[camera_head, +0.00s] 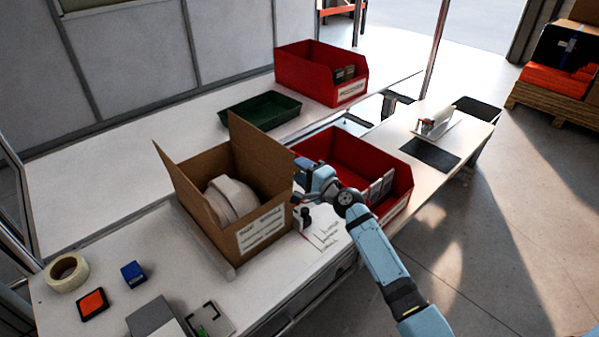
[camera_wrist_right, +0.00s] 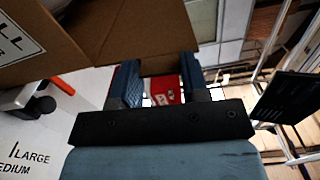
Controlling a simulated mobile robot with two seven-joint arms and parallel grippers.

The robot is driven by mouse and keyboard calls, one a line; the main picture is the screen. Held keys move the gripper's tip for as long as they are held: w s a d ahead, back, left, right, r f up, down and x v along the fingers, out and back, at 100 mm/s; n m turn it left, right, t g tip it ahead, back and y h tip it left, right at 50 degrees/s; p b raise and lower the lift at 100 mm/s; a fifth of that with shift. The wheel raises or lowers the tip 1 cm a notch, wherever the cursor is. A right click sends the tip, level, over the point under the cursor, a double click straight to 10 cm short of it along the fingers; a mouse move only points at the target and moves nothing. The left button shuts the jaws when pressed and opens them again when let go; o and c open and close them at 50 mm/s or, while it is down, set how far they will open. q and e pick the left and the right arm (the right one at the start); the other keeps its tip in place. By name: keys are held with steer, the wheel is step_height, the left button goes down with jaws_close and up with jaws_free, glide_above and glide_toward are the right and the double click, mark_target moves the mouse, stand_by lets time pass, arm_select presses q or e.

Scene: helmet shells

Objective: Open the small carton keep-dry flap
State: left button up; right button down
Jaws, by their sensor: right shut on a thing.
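The small carton (camera_head: 212,222) stands on the white bench with a label on its front side. One flap stands up at its left and another brown panel stands up at its back. A pale rounded helmet shell (camera_head: 230,198) lies inside. My right gripper (camera_head: 299,166) is at the carton's right upper edge. In the right wrist view its two blue fingers (camera_wrist_right: 158,84) are shut on a brown cardboard flap (camera_wrist_right: 145,38), which reaches in between them. The fingertips are partly hidden in the head view. My left gripper is not in view.
A red bin (camera_head: 395,165) stands just right of the carton, behind my right arm. Another red bin (camera_head: 310,75) and a green tray (camera_head: 260,111) are farther back. A tape roll (camera_head: 66,272), a blue block (camera_head: 133,273) and an orange-topped pad (camera_head: 92,304) lie at front left.

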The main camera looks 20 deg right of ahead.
steer(key=shift+d, duration=0.1)
stand_by(0.4)
steer(key=c, duration=0.6)
jaws_free()
steer(key=shift+s, duration=0.1)
steer(key=b+v, duration=0.2)
steer(key=v, duration=1.1)
steer(key=shift+s, duration=0.3)
steer(key=s+a+f+n+g+h+p, duration=0.1)
steer(key=s+a+f+n+g, duration=0.2)
steer(key=s+a+f+n, duration=0.3)
steer(key=s+a+f+n+g+h+p, duration=0.2)
steer(key=s+a+f+n, duration=0.4)
steer(key=s+f+n, duration=0.5)
steer(key=s+f+g, duration=0.1)
steer(key=s, duration=0.6)
steer(key=shift+s+n+p, duration=0.2)
steer(key=shift+n+p, duration=0.1)
steer(key=shift+n, duration=0.1)
